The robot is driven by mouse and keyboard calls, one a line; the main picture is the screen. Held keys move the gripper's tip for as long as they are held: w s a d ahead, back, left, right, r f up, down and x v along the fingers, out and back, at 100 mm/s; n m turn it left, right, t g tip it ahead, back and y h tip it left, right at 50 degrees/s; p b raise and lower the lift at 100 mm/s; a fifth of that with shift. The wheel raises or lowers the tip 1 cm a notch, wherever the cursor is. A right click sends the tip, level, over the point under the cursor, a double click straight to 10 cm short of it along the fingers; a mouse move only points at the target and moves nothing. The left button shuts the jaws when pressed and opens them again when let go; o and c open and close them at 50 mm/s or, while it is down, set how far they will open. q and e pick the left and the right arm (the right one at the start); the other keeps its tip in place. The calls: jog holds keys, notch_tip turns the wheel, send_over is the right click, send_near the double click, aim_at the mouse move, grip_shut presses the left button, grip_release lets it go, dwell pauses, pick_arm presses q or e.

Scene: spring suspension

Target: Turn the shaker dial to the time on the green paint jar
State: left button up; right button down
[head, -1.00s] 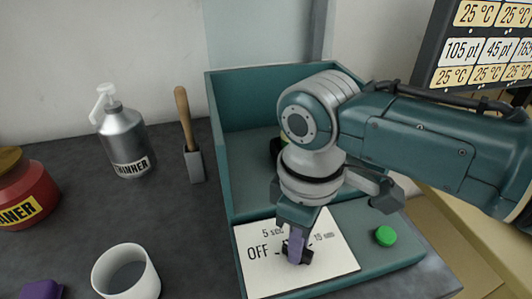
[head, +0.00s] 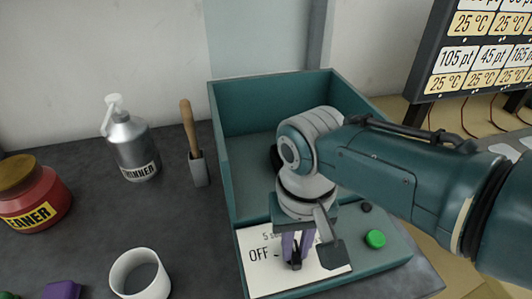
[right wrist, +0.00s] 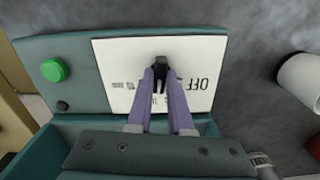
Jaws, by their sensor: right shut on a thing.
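The teal shaker (head: 228,150) has a white dial plate (head: 262,279) on its front ledge. The plate reads OFF at its left and 5 s further along; the rest is covered by my gripper. The small black dial (head: 294,263) shows at the fingertips and in the right wrist view (right wrist: 161,66). My right gripper (head: 296,252) is shut on the dial, with purple fingers on either side of it (right wrist: 161,80). I cannot tell which mark the dial points to. A dark object (head: 274,158) in the shaker is mostly hidden by my arm; no green jar label is readable.
A green button (head: 375,239) and a small black knob (head: 366,207) are right of the plate. Left stand a thinner bottle (head: 134,152), a brush (head: 193,145), a red cleaner jar (head: 35,195) and a white cup (head: 140,276). A temperature board (head: 475,55) stands at the right.

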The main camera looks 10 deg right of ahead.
aim_at(295, 251)
jog(key=shift+m, duration=1.6)
jog(key=c, duration=0.8)
grip_release()
notch_tip(295, 251, up, 10)
jog(key=p, duration=0.6)
jog(key=shift+f, duration=0.1)
